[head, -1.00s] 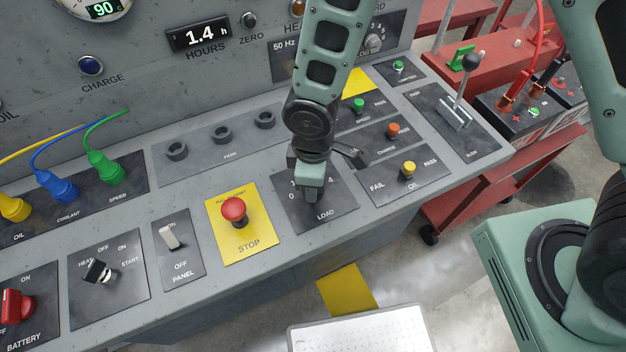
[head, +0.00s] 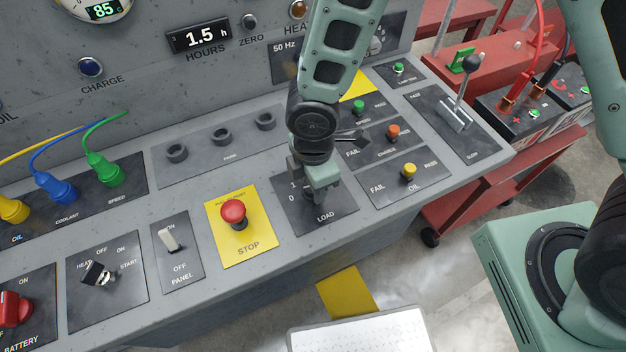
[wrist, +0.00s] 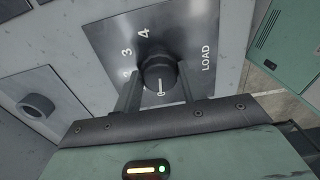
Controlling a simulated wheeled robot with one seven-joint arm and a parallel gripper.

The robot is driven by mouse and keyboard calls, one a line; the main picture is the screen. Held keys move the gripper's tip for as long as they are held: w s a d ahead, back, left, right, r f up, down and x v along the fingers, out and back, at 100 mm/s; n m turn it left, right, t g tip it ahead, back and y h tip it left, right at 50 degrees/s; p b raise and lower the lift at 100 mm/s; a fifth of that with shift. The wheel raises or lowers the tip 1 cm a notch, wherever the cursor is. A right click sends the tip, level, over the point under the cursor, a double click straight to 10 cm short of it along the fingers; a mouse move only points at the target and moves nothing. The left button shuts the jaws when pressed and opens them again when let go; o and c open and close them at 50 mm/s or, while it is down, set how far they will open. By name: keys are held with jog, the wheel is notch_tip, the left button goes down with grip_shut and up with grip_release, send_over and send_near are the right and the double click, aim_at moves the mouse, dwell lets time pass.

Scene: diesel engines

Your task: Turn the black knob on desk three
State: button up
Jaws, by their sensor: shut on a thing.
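The black knob (wrist: 158,72) stands on the dark LOAD plate (head: 342,213), which carries numbers around it. In the wrist view a small white mark shows on the knob's near side, pointing toward my palm. My gripper (head: 314,194) is down at the plate in the head view and hides most of the knob there. In the wrist view the fingers of my gripper (wrist: 159,82) are on either side of the knob, shut on it.
The red STOP button (head: 233,212) on its yellow plate is close left of the gripper. The yellow OIL button (head: 409,170) is to the right. A lever (head: 466,90) stands further right. A grey ring (wrist: 37,104) shows at left in the wrist view.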

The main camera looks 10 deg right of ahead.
dwell(0.3)
jog(key=o, duration=1)
jog(key=shift+c, duration=0.2)
notch_tip(320, 180, up, 18)
jog(key=shift+f+p, duration=0.25)
jog(key=shift+p, duration=0.05)
jog(key=s+d+r+m+b, duration=0.2)
jog(key=s+d+m, duration=0.6)
jog(key=s+m, duration=0.3)
jog(key=m, duration=0.2)
jog(key=shift+s+r+m+y, duration=0.15)
jog(key=shift+r+m+y, duration=0.15)
jog(key=shift+m, duration=0.1)
